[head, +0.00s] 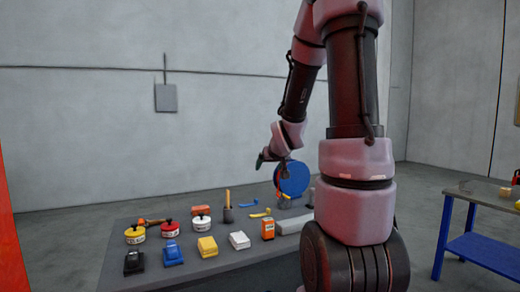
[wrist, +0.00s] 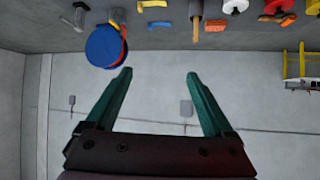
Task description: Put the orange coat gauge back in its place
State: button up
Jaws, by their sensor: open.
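An orange boxy device (head: 268,229), which looks like the coat gauge, stands upright at the front right of the grey table (head: 225,268). My gripper (head: 262,160) is open and empty, well above the back of the table, to the left of the blue disc (head: 292,179) in the head view. In the wrist view my gripper (wrist: 160,73) has its green fingers spread with only wall between them, and the blue disc (wrist: 104,46) lies by the left fingertip. I cannot make out the gauge in the wrist view. No marked place for it can be told.
Yellow, white and blue blocks (head: 207,247), several round tins (head: 135,234), an orange-handled tool (head: 152,221) and a brush (head: 228,207) share the table. A grey block (head: 292,225) is right of the gauge. A blue-framed workbench (head: 480,250) stands at the far right.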

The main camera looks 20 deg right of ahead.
jog(key=s+a+r+g+y, duration=0.1)
jog(key=s+a+r, duration=0.2)
jog(key=s, duration=0.5)
jog(key=s+a+r+m+g+y, duration=0.1)
jog(key=s+a+r+y, duration=0.1)
jog(key=s+a+r, duration=0.2)
jog(key=s+a+r+g+y, duration=0.1)
jog(key=s+a+r+g, duration=0.1)
jog(key=s+a, duration=0.5)
jog(key=s+r, duration=0.1)
jog(key=s, duration=0.4)
jog(key=shift+s+a+r+m, duration=0.25)
jog(key=shift+s+r+m, duration=0.05)
jog(key=shift+s+r, duration=0.1)
